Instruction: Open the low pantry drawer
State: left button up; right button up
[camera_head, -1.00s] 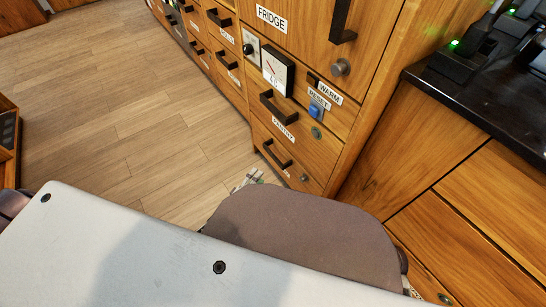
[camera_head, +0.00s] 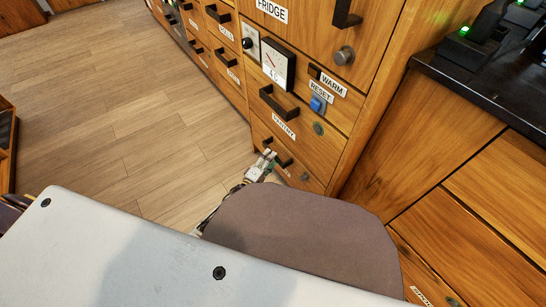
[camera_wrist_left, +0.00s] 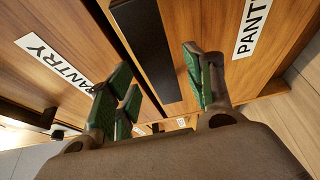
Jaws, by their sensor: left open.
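The low pantry drawer (camera_head: 262,137) is the bottom wooden front under the fridge, closed, with a dark bar handle (camera_head: 282,157). My left gripper (camera_head: 267,160) is at this handle, its fingertips overlapping the bar's left part. In the left wrist view the gripper (camera_wrist_left: 158,68) is open, with green pads. A dark handle bar (camera_wrist_left: 147,45) lies between and beyond the fingers; contact cannot be told. One PANTRY label (camera_wrist_left: 55,62) shows at left and another (camera_wrist_left: 252,25) at right. My right gripper is not in view.
Above is another closed drawer labelled PANTRY (camera_head: 284,126) with its own handle (camera_head: 279,103). A gauge (camera_head: 277,65) and blue reset button (camera_head: 317,103) sit higher. A dark countertop (camera_head: 480,80) stands at right. The wooden floor (camera_head: 120,120) at left is clear.

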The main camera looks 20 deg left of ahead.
pick_arm(q)
jog(key=shift+b+x, duration=0.55)
jog(key=shift+x, duration=1.05)
grip_shut()
